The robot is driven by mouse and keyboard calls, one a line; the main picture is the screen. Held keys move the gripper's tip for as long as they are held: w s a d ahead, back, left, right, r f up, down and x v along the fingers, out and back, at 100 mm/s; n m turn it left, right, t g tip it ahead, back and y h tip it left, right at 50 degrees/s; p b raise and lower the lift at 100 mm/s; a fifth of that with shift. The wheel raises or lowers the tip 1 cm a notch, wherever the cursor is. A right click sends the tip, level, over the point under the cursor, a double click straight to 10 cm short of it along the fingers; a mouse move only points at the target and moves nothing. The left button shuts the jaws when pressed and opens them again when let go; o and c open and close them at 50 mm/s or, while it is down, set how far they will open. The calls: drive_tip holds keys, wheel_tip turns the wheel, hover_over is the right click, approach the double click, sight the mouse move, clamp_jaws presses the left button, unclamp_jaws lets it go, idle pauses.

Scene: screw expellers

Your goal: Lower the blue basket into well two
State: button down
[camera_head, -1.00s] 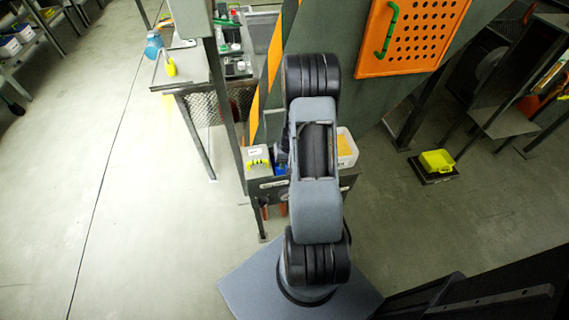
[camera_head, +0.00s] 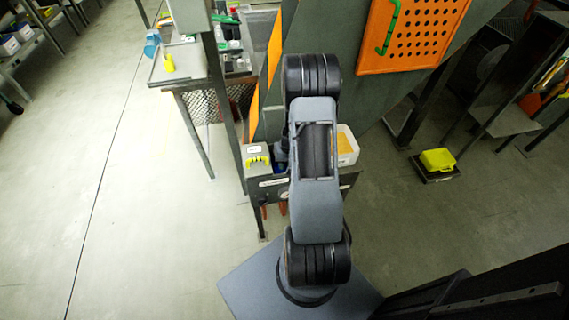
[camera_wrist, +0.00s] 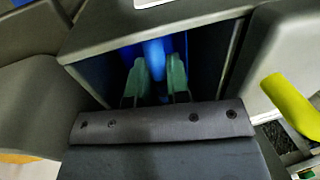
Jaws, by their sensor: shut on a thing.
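The blue basket (camera_wrist: 153,52) shows in the wrist view as a blue upright part between the two green fingers of my gripper (camera_wrist: 157,78), which are shut on it. The fingers and the blue part are inside a rectangular well opening (camera_wrist: 222,60) in a grey top. Deeper blue surfaces fill much of the opening, and the basket's bottom is hidden. In the head view only a sliver of blue (camera_head: 281,169) shows beside my arm, and my gripper is hidden there. The well's number cannot be read.
A yellow-green handle (camera_wrist: 289,98) stands right of the opening. In the head view, a white bin with yellow contents (camera_head: 346,147) is right of my arm and a pale block with a yellow part (camera_head: 257,160) is left. A mesh-sided table (camera_head: 190,75) stands at upper left.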

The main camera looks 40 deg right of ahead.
drive_tip(key=c, duration=1)
unclamp_jaws()
drive_tip(key=shift+o, duration=0.4)
drive_tip(key=o, duration=0.3)
drive_tip(key=shift+r, duration=0.15)
drive_tip(key=shift+r+p, duration=3.4)
drive_tip(key=shift+r, duration=1.5)
